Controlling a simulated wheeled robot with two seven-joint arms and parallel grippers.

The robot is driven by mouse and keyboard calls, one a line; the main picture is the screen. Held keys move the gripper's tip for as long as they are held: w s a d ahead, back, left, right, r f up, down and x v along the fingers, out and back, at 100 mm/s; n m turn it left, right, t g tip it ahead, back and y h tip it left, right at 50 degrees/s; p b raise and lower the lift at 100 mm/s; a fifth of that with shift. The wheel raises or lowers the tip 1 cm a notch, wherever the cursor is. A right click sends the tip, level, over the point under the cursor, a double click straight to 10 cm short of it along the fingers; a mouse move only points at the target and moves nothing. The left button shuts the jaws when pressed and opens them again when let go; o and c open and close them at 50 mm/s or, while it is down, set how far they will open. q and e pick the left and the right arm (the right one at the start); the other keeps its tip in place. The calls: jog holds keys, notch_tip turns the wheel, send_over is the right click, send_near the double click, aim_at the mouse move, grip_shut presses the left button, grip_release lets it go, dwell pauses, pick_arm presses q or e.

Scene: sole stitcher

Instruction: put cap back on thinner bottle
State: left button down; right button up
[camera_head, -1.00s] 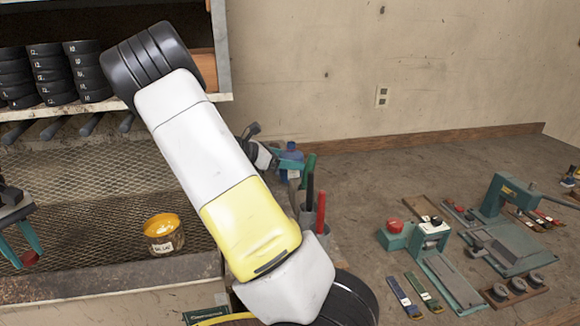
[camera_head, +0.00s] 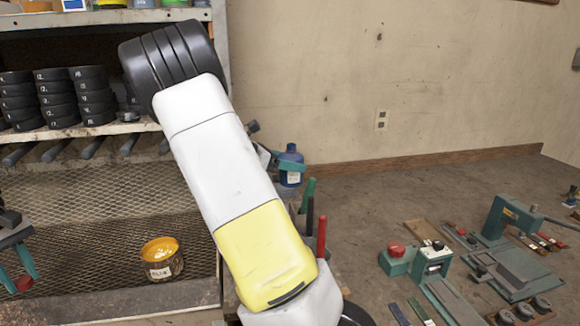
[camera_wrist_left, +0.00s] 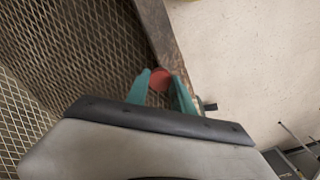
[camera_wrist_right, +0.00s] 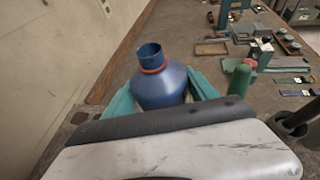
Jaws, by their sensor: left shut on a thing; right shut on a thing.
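The blue thinner bottle (camera_head: 290,178) is upright, held by my right gripper (camera_head: 286,165) beyond my right arm. In the right wrist view the bottle (camera_wrist_right: 160,88) stands between both teal fingers, its neck open at the top with a red ring around it. My left gripper (camera_head: 14,268) is at the far left edge, shut on the small red cap (camera_head: 23,284). The left wrist view shows the red cap (camera_wrist_left: 161,79) between the teal fingertips. The cap and bottle are far apart. My right arm hides part of the bottle's surroundings.
A yellow-orange can (camera_head: 161,262) stands on the mesh-backed bench at left. Stacked black rolls (camera_head: 60,98) fill the shelf above. A green-handled and a red-handled tool (camera_head: 322,236) stand beside my right arm. Presses and small tools (camera_head: 432,258) occupy the right table.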

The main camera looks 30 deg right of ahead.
dwell(0.3)
jog(key=o, duration=0.9)
grip_shut()
